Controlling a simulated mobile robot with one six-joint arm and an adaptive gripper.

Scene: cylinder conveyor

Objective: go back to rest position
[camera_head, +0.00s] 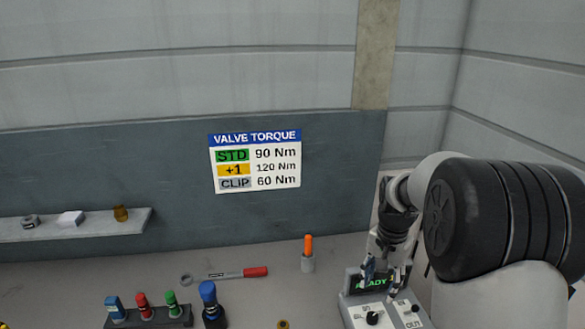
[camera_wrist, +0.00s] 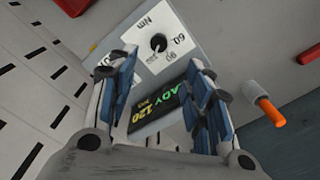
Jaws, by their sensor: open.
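The box (camera_wrist: 135,28) lies beyond the fingers there, with a black knob (camera_wrist: 159,42) and a dark display (camera_wrist: 152,108) that shows "ADY" and "120". In the head view the display (camera_head: 366,284) is partly covered by the fingers. I cannot tell whether the fingertips touch the box.
An orange-tipped marker in a grey holder (camera_head: 308,262) stands left of the box. A red-handled wrench (camera_head: 225,274) lies on the bench. A rack of coloured tools (camera_head: 150,318) and a blue-topped tool (camera_head: 210,305) are at the front left. A shelf (camera_head: 70,229) and a torque sign (camera_head: 256,162) are behind.

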